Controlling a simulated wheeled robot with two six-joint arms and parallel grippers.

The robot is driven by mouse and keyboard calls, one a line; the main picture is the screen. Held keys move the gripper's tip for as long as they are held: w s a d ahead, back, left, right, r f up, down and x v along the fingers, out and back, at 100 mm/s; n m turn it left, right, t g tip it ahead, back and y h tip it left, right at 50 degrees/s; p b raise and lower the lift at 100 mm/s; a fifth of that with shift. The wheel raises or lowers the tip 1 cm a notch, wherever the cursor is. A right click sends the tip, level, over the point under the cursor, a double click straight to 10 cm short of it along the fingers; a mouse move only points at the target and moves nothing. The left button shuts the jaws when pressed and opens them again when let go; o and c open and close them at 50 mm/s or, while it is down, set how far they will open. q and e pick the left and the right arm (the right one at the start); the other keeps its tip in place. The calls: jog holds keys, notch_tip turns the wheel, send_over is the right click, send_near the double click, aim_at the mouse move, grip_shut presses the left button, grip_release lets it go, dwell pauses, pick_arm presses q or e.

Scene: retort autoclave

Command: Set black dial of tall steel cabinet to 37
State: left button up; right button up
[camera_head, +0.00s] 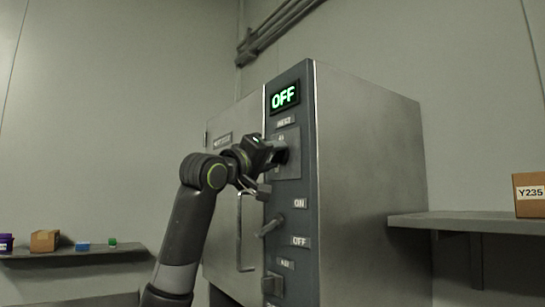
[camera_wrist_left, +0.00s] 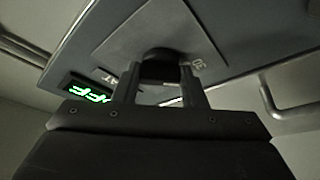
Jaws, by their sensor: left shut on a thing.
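The tall steel cabinet (camera_head: 368,190) stands in the middle right of the head view, with a dark control strip along its front edge. A green display (camera_head: 285,96) at the top of the strip reads OFF; it also shows in the left wrist view (camera_wrist_left: 88,92). The black dial (camera_wrist_left: 160,68) sits on a grey plate below the display. My left gripper (camera_head: 278,155) is shut on the dial, one finger on each side in the left wrist view (camera_wrist_left: 159,88). The gripper hides most of the dial and its pointer. My right gripper is not in view.
Below the dial are a lever switch (camera_head: 270,227) between ON and OFF labels and a lower black knob (camera_head: 272,284). A vertical door handle (camera_head: 240,232) stands left of the strip. Shelves hold a Y235 box (camera_head: 530,195) at right and small items at left.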

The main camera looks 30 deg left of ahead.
pick_arm(q)
jog(key=shift+m, duration=0.5)
jog(key=m+h, duration=0.1)
jog(key=m, duration=0.1)
jog(key=shift+a+m+h+p, duration=0.15)
jog(key=shift+m+h+p, duration=0.15)
jog(key=shift+p, duration=0.05)
jog(key=m+h+p, duration=0.1)
jog(key=m, duration=0.1)
jog(key=shift+w+m+t+h, duration=0.1)
jog(key=shift+m+t+h, duration=0.2)
jog(key=m+h+p, duration=0.2)
jog(key=m, duration=0.1)
jog(key=m+g+h+p, duration=0.1)
jog(key=m+p, duration=0.1)
jog(key=m, duration=0.2)
jog(key=shift+a+h, duration=0.2)
jog(key=shift+h, duration=0.2)
jog(key=shift+m+g+h+p, duration=0.4)
jog(key=shift+m+h+p, duration=0.35)
jog(key=shift+m, duration=0.95)
jog(key=shift+f+m, duration=0.1)
jog(key=shift+m, duration=0.2)
jog(key=o, duration=1)
